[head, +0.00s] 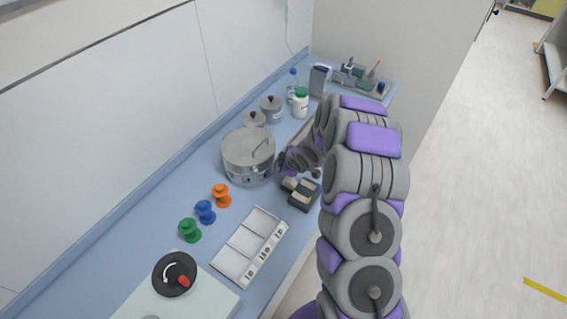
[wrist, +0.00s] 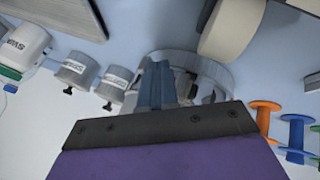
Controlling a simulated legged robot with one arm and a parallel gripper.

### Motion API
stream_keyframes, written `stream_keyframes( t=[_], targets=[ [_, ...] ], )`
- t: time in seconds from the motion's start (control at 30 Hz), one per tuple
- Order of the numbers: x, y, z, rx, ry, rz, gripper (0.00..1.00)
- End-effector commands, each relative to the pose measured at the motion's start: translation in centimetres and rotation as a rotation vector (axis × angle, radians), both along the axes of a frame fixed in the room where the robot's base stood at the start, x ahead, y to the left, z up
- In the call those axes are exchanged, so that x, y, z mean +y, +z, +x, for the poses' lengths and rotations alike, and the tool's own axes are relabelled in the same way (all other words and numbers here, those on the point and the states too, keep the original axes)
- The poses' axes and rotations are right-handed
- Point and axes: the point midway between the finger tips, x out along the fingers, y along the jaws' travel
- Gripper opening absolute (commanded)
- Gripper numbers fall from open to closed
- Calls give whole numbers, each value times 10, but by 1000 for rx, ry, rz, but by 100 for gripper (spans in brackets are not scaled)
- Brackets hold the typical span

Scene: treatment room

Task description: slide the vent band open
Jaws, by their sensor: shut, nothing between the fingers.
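A round metal drum (head: 238,152) with a lidded top and a handle stands on the blue counter. Its side carries a band (head: 243,179) with small dark openings; how far the band is slid I cannot tell. My gripper (head: 284,161) is at the drum's right side, close to its wall. In the wrist view the drum (wrist: 218,68) lies just beyond my shut, empty fingers (wrist: 157,82), which overlap its side. Whether they touch the band is unclear. The gripper body hides the lower part of the drum in that view.
Orange (head: 221,195), blue and green spools and a white compartment tray (head: 237,266) stand nearer. The wall lies behind.

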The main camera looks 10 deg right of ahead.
Motion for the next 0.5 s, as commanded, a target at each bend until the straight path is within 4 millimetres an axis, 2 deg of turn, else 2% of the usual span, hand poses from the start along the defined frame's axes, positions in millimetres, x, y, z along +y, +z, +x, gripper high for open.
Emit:
stream_keyframes(
  t=[0.27, 0.5],
  targets=[
    [-4, 7, 10, -4, 0, 1, 0],
    [-6, 3, 17, -7, -2, 3, 0]
  ],
)
